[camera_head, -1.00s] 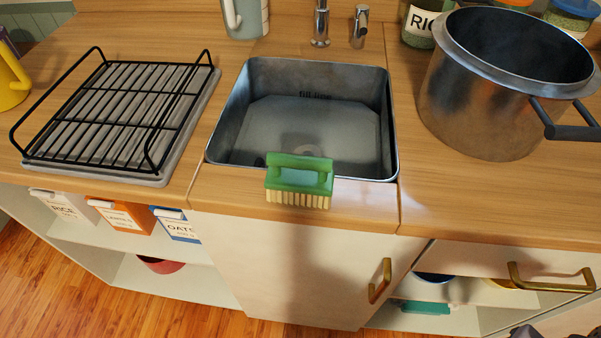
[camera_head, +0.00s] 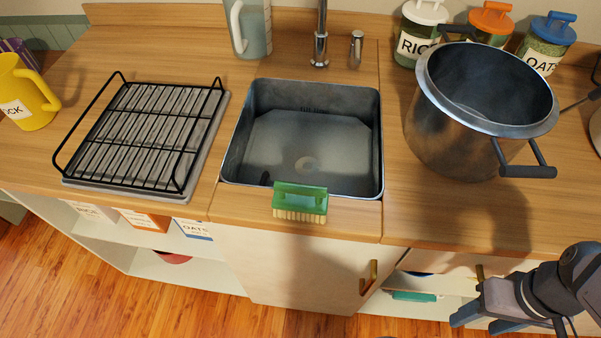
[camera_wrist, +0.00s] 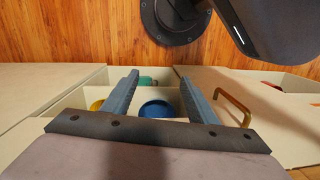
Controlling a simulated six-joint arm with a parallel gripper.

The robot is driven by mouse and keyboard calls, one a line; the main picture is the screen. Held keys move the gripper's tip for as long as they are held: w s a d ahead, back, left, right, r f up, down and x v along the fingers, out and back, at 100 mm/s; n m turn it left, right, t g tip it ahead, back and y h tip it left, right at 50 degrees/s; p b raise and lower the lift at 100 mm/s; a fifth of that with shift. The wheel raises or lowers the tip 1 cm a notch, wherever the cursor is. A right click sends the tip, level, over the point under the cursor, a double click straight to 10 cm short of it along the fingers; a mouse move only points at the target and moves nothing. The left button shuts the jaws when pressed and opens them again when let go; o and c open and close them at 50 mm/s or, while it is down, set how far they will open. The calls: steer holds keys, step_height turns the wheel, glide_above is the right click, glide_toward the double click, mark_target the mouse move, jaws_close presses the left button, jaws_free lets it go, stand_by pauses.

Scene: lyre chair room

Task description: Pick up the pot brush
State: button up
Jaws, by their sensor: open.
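The pot brush (camera_head: 300,199) has a green handle and pale bristles. In the head view it sits at the front rim of the sink, bristles on the wooden counter edge. My gripper (camera_head: 462,322) is at the lower right of the head view, in front of the counter and well apart from the brush. In the wrist view my gripper (camera_wrist: 161,85) shows two spread fingers with nothing between them. The brush is not in the wrist view.
The metal sink (camera_head: 230,160) lies behind the brush. A large pot (camera_head: 455,135) stands to the right, a black drying rack (camera_head: 75,160) to the left. The counter beside the brush is clear.

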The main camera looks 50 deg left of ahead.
steer(key=s+a+r+n+p, duration=0.1)
steer(key=a+r+n+p, duration=0.3)
steer(key=r, duration=0.3)
steer(key=s+a+r+n+g+p, duration=0.1)
steer(key=a+r+n+p, duration=0.2)
steer(key=r+p, duration=0.3)
steer(key=s+a+r+n+p, duration=0.1)
steer(key=a+r+n+p, duration=0.3)
steer(key=r, duration=0.3)
step_height(320, 180, up, 5)
steer(key=n+h, duration=0.2)
steer(key=n, duration=0.6)
glide_above(302, 186)
steer(key=w+a, duration=0.1)
steer(key=a, duration=0.1)
steer(key=shift+t, duration=0.3)
steer(key=shift+w+p+x, duration=0.2)
steer(key=shift+p+x, duration=0.35)
steer(key=shift+x, duration=3.1)
steer(key=shift+d, duration=0.1)
steer(key=c, duration=1.2)
